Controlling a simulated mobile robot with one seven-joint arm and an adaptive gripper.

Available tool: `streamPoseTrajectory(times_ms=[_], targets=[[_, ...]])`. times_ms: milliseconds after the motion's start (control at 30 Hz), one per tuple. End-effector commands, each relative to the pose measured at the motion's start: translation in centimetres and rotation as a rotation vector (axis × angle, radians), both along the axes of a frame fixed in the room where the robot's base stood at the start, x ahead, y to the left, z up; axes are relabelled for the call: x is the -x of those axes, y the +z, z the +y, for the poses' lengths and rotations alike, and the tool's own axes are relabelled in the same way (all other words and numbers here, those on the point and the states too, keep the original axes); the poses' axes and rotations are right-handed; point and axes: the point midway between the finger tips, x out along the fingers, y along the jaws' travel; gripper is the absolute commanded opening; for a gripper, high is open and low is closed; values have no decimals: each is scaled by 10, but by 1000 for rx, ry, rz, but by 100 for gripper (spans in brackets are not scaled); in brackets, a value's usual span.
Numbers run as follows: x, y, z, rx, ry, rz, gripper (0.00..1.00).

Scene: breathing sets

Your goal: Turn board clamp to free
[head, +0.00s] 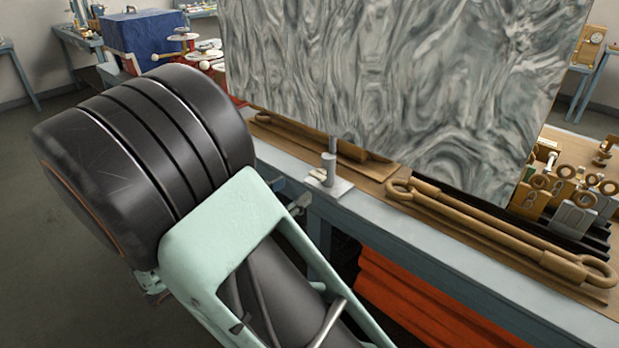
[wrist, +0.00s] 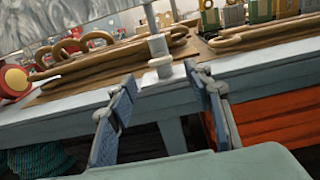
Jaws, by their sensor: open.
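The board clamp is a small grey metal post on a square plate (head: 329,184) at the front edge of the bench, just below a large marbled grey board (head: 400,75). In the wrist view the clamp (wrist: 160,58) stands upright ahead of my gripper, with a pale collar low on its post. My gripper (wrist: 160,76) is open and empty, its two blue-grey fingers pointing at the bench edge on either side of the clamp's line. The fingers look short of the clamp, but I cannot tell the exact gap. In the head view my arm hides most of the gripper.
Brown bars with ring ends (head: 500,230) lie on the bench (head: 450,262) right of the clamp. Several ringed tags (head: 560,190) stand in a dark rack farther right. Orange-red material (head: 420,305) is under the bench. A red round object (wrist: 14,80) is at the wrist view's left.

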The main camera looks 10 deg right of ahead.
Motion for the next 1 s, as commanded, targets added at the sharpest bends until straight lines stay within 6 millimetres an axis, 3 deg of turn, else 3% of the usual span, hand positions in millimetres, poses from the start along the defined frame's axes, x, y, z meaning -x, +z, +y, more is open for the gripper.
streamPoseTrajectory(times_ms=[200, 400, 800, 1000], targets=[[-25, 0, -36, -1, -4, -1, 46], [-40, 0, -56, -3, -3, 0, 46], [-44, 0, -62, -3, -2, -1, 46], [-44, 0, -62, -3, -2, -1, 24]])
